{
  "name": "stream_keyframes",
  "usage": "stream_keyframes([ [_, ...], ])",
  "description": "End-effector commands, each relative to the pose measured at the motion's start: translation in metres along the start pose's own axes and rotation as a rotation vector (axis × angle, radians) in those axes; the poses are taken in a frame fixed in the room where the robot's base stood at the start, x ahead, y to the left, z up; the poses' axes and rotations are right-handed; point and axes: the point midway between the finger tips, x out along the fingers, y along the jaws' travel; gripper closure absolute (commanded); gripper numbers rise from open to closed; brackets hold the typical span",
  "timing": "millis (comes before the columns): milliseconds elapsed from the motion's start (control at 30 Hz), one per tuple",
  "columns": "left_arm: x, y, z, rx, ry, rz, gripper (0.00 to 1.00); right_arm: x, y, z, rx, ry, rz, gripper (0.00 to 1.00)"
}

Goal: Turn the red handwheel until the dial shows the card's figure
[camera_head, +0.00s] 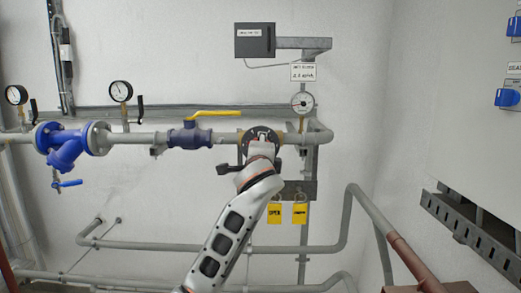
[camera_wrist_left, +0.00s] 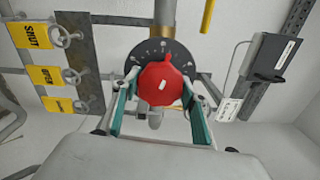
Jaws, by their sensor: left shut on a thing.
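The red handwheel (camera_wrist_left: 162,86) sits in front of a dark round scale plate (camera_wrist_left: 160,52) in the left wrist view. My left gripper (camera_wrist_left: 160,105) is shut on the handwheel, one finger on each side of it. In the head view my left gripper (camera_head: 262,147) and arm cover the handwheel; only the plate's dark edge shows. The dial (camera_head: 302,102) is a white round gauge to the right; its reading is too small to tell. The card (camera_head: 303,72) hangs above the dial and seems to read about 2.5, though the print is blurred. My right gripper is not in view.
A blue valve with a yellow lever (camera_head: 214,114) and a bright blue strainer (camera_head: 68,145) are on the same pipe to the left. Yellow tags (camera_head: 274,213) hang below. A grey box (camera_head: 255,40) is above. Grey pipes run low along the wall.

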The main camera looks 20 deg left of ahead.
Motion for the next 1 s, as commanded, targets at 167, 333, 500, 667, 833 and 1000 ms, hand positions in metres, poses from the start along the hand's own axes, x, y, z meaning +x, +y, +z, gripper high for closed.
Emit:
stream_keyframes([
  [167,-0.0003,0.0013,-0.0015,-0.164,0.002,0.004,0.78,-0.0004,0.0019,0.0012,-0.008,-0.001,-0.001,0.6],
  [333,-0.0002,0.0014,-0.0014,-0.302,0.002,0.004,0.78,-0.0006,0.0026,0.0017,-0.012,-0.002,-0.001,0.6],
  [500,-0.0002,0.0007,-0.0011,-0.409,0.001,0.003,0.78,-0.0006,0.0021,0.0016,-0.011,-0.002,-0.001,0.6],
  [667,-0.0001,0.0004,-0.0009,-0.479,0.001,0.002,0.78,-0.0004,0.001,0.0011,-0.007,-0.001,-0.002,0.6],
  [833,-0.0001,0.0005,-0.0006,-0.52,0.001,0.002,0.78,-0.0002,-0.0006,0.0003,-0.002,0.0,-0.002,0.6],
  [1000,0.0,0.0004,-0.0005,-0.534,0.001,0.002,0.78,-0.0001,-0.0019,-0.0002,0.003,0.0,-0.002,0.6],
])
